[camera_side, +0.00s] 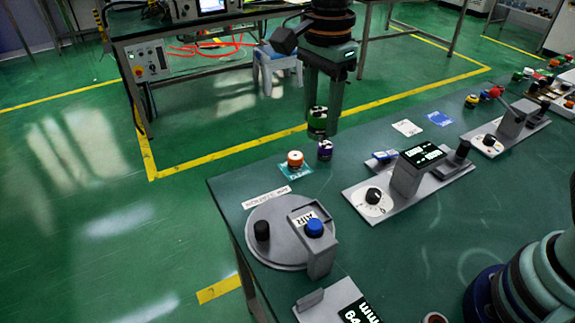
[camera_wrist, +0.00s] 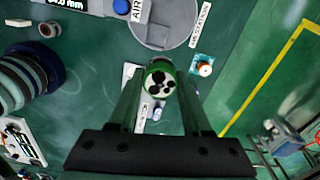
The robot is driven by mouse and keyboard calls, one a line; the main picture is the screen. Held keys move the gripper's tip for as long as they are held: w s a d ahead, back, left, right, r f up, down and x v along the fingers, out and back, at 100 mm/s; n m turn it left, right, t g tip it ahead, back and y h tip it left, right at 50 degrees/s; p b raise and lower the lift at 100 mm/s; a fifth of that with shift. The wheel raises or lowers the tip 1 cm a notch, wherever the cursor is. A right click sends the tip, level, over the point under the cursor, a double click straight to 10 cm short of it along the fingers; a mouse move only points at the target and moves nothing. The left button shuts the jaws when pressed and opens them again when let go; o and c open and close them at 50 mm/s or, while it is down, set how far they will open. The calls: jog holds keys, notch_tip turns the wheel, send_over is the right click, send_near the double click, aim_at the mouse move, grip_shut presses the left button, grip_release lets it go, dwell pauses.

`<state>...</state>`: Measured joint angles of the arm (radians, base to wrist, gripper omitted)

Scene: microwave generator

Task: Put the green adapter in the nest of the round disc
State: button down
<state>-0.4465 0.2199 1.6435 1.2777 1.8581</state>
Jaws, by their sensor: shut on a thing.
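My gripper (camera_side: 323,112) is shut on the green adapter (camera_side: 317,120), a small cylinder with a green band and a black-and-white patterned top. In the wrist view the green adapter (camera_wrist: 160,80) sits between the two fingertips. It hangs near the table's far left edge, above and behind the purple adapter. The round disc also shows in the wrist view (camera_wrist: 165,32).
An orange-and-white adapter (camera_side: 295,159) stands on a teal card, with a purple adapter (camera_side: 325,149) beside it. A grey station with a dial and display (camera_side: 408,175) stands right of the disc. Further right are another station (camera_side: 510,125) and several small coloured parts.

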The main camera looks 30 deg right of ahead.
jog(key=shift+s+a+f, duration=0.15)
jog(key=shift+s+a, duration=0.15)
jog(key=shift+s, duration=0.15)
notch_tip(320, 180, down, 20)
jog(key=shift+r, duration=0.1)
jog(key=shift+c, duration=1.7)
grip_release()
